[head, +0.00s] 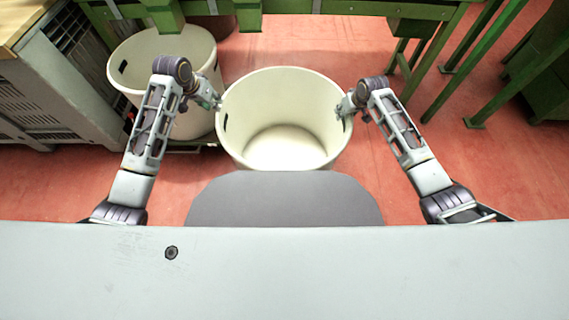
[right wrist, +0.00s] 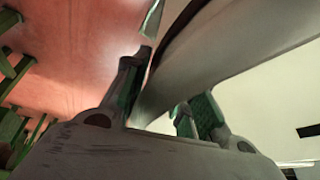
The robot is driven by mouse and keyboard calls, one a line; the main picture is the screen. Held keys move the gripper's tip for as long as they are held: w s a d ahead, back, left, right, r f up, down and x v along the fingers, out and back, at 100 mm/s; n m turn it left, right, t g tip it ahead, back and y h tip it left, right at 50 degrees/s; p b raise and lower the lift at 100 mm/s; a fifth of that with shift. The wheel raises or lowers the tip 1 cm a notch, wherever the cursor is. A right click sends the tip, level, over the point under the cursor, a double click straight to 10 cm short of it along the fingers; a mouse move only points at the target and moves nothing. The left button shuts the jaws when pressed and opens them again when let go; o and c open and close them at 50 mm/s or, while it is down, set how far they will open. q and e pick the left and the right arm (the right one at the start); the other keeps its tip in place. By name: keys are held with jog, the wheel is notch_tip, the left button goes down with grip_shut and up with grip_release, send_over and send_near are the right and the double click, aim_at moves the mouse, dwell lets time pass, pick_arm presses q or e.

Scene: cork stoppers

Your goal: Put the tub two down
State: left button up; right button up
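A cream, round, open tub (head: 285,150) is between my two arms in the middle of the head view. It looks upright and empty, with dark hand slots in its sides. My left gripper (head: 214,103) is at its left rim and appears shut on it; its fingertips are small and partly hidden. My right gripper (head: 345,104) is at the right rim. In the right wrist view, the fingers of my right gripper (right wrist: 165,100) lie on either side of the tub's wall (right wrist: 210,50), shut on it. The tub's underside is hidden, so its height above the floor is unclear.
A second cream tub (head: 150,58) stands behind my left arm, close to the held tub, on a low dark base. A grey slatted cabinet (head: 60,90) is at the left. Green bench frames (head: 330,8) cross the back. The red floor (head: 505,165) is clear at the right.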

jog(key=v, duration=1.1)
jog(key=shift+r, duration=0.3)
jog(key=shift+s, duration=0.15)
dwell(0.4)
